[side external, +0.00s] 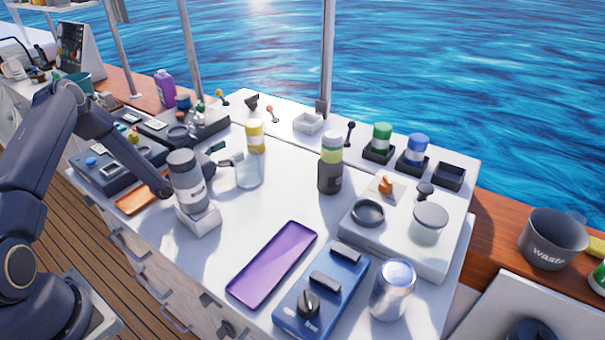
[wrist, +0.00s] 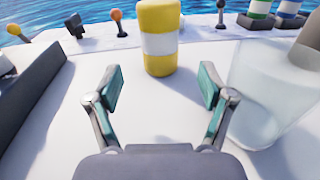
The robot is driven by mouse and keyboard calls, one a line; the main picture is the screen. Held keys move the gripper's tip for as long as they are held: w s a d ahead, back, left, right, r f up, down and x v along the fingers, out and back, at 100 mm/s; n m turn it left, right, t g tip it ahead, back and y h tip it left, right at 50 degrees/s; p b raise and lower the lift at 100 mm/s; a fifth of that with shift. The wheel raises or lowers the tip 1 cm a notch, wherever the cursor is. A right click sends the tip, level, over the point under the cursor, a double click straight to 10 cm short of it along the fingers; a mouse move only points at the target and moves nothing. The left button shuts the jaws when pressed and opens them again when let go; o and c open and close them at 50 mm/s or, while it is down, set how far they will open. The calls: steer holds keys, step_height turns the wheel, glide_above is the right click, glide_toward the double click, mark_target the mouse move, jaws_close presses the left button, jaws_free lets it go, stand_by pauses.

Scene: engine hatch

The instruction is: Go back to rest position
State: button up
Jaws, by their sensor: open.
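My gripper (wrist: 161,88) is open and empty, with its two green-padded fingers well apart. In the side view my gripper (side external: 226,160) is low over the white worktop, left of a clear container (side external: 249,174). A yellow bottle with a white band (wrist: 160,42) stands upright beyond the fingertips, apart from them. It also shows in the side view (side external: 255,133) behind the clear container. The clear container also shows in the wrist view (wrist: 268,95), close to the right finger. No rest position is marked in these views.
Dark control panels (side external: 190,127) lie at the left of the worktop (side external: 240,215). The middle is clear.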

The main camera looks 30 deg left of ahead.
steer(key=shift+s, duration=0.25)
steer(key=shift+r, duration=0.1)
step_height(320, 180, up, 9)
steer(key=d+m+g+h, duration=0.2)
steer(key=m, duration=0.4)
steer(key=s+d+r+m+g+h, duration=0.2)
steer(key=s+d+r+m+g, duration=0.3)
steer(key=d+m, duration=0.35)
steer(key=s+d+r+m+g+h, duration=0.3)
steer(key=s+d+r+m, duration=0.35)
steer(key=d, duration=0.35)
steer(key=s+d+r+m+g+y, duration=0.1)
steer(key=s+d+m+g+y, duration=0.25)
steer(key=s+m, duration=0.75)
steer(key=s+a+r+m+t+y, duration=0.1)
steer(key=s+a+r+m+y, duration=0.1)
steer(key=s+a+y, duration=0.4)
steer(key=s+a, duration=0.1)
steer(key=s, duration=0.4)
steer(key=shift+s+a, duration=0.25)
steer(key=shift+a, duration=0.05)
